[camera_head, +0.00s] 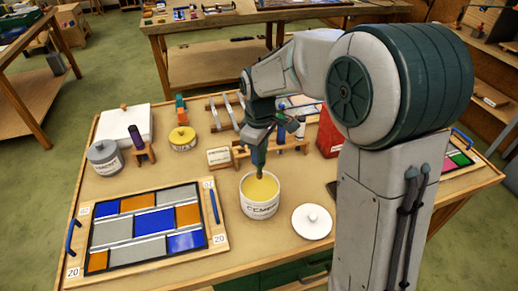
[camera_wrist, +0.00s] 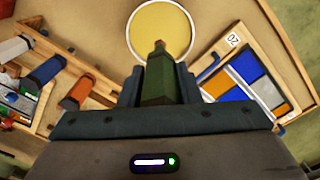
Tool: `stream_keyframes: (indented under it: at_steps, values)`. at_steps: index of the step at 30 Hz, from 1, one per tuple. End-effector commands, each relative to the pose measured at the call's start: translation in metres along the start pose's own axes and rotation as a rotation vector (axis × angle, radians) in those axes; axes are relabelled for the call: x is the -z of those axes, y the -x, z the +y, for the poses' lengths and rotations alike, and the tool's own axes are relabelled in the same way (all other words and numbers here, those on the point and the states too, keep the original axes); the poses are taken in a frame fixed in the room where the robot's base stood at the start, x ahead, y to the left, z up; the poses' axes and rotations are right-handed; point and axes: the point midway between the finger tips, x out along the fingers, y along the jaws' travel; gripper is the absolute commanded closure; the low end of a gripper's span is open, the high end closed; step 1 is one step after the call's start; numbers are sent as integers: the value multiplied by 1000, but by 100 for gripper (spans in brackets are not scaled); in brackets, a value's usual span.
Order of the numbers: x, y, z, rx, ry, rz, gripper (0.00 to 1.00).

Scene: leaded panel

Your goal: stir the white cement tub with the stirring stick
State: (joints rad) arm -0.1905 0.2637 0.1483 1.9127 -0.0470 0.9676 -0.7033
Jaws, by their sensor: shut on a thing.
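The white cement tub (camera_head: 260,208) stands on the workbench right of the leaded panel, open on top, with yellow cement (camera_head: 262,187) inside and dark lettering on its side. In the wrist view the tub's rim (camera_wrist: 129,35) shows at the top. My gripper (camera_head: 258,150) is above the tub and shut on the stirring stick (camera_wrist: 158,78), whose green handle sits between the fingers. I cannot tell whether the tip touches the cement.
The white lid (camera_head: 312,221) lies right of the tub. The leaded panel (camera_head: 150,223) in its wooden frame is at left. Behind are a grey tin (camera_head: 105,158), a yellow-lidded pot (camera_head: 183,138), a small label block (camera_head: 219,157) and a wooden tool rack (camera_head: 240,152).

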Motion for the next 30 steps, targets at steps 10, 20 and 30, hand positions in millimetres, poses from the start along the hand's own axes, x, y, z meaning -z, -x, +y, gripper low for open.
stream_keyframes:
  at_steps: [10,20,30]
  values:
    - [0,-32,-1,1,2,-1,92]
    - [0,-58,-1,1,2,-2,92]
    - [0,-70,-1,0,2,-1,92]
